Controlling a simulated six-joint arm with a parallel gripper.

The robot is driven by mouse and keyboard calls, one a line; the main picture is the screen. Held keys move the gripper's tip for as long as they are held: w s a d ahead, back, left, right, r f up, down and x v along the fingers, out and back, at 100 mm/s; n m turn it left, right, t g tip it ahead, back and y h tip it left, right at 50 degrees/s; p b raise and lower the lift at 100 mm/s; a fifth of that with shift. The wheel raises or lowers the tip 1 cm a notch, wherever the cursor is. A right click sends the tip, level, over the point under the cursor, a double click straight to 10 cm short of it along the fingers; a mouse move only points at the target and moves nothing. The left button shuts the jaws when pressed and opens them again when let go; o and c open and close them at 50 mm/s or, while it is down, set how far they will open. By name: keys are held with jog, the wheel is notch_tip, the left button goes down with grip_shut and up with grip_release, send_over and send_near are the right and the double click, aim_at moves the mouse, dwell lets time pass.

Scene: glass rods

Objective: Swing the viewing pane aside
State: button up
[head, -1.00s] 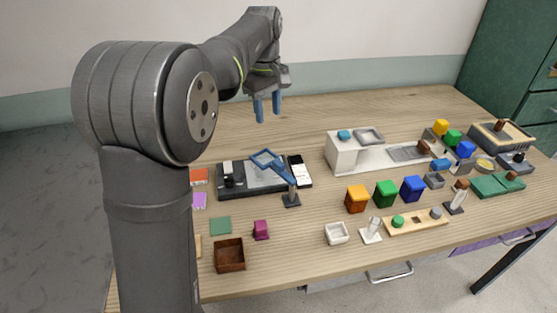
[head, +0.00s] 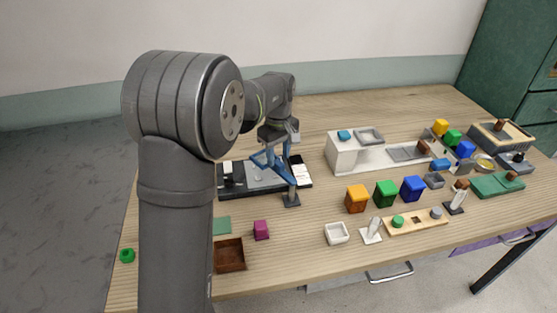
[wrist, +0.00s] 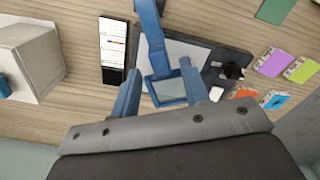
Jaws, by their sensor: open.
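The viewing pane is a blue square frame with a clear pane (wrist: 169,90) on a blue arm (wrist: 153,30). In the head view the arm (head: 285,174) rises from a post on a dark base (head: 291,201). The pane hangs over a dark board with a grey plate (head: 262,180). My gripper (wrist: 161,70) is open, its blue fingers on either side of the frame in the wrist view. I cannot tell whether they touch it. In the head view my gripper (head: 270,150) partly hides the frame.
A white card with print (wrist: 113,45) lies beside the board. A white block station (head: 343,152) stands to the right. Orange, green and blue blocks (head: 386,193) are further right. A brown box (head: 229,255) and a magenta block (head: 261,230) lie in front.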

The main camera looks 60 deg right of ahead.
jog(key=shift+f, duration=1.35)
grip_shut()
